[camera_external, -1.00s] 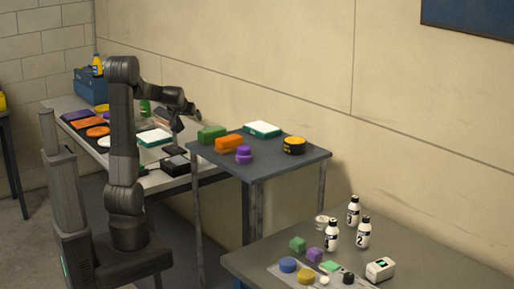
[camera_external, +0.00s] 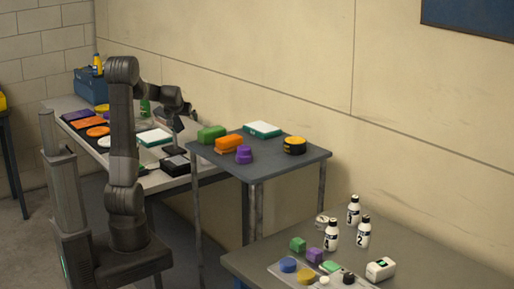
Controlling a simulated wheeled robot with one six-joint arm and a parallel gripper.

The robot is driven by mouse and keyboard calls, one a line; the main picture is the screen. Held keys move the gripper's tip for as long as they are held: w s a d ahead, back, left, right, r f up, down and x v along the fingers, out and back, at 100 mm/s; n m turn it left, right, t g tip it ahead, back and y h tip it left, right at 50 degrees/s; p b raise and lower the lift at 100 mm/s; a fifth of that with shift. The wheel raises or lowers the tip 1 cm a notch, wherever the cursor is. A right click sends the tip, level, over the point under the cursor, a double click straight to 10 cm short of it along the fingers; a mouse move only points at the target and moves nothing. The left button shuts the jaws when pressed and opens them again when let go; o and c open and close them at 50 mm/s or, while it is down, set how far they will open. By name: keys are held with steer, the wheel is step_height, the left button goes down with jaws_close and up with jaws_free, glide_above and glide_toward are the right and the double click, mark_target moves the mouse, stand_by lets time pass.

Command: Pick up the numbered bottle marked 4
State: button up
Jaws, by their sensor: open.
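Three white bottles with black caps stand upright on the grey table at the lower right. One (camera_external: 353,210) looks marked 3 and one (camera_external: 363,233) is marked 2. The mark on the front left bottle (camera_external: 331,236) is too small to read surely, so I cannot tell if it is the bottle marked 4. My gripper (camera_external: 180,126) is open, far to the left of the bottles, above the right end of the long table at the back. Its fingers are small and dark in this view, and I see nothing held in it.
Coloured blocks and discs, with a white device (camera_external: 380,269), lie in front of the bottles. A wall stands behind.

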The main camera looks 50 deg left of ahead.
steer(key=c, duration=0.7)
